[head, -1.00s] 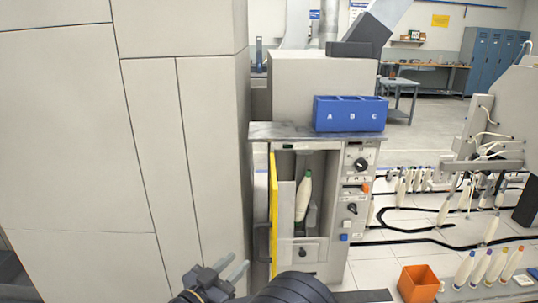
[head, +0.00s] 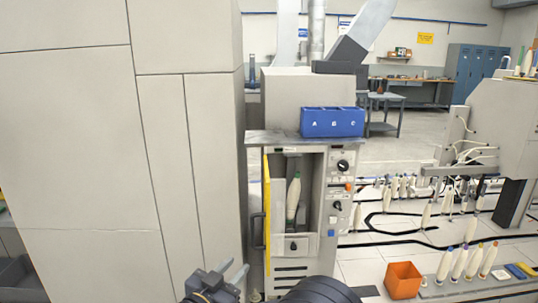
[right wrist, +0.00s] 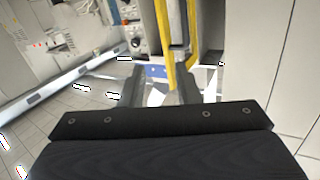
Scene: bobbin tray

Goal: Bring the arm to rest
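My right gripper (head: 233,272) is low in the head view, in front of the grey machine. In the right wrist view its two fingers (right wrist: 160,88) stand apart with nothing between them. The rest of my right arm fills the bottom edge. My left gripper is not in view. A cream bobbin with a green tip (head: 293,197) leans slightly in the machine's open bay, apart from my gripper. A blue tray marked A, B, C (head: 332,123) sits on the machine's top.
The machine's yellow-edged door (head: 266,215) stands open at the left of the bay. A tall beige cabinet (head: 80,130) fills the left. An orange bin (head: 403,281) and several bobbins (head: 472,262) are at lower right. Pale floor shows behind the machine.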

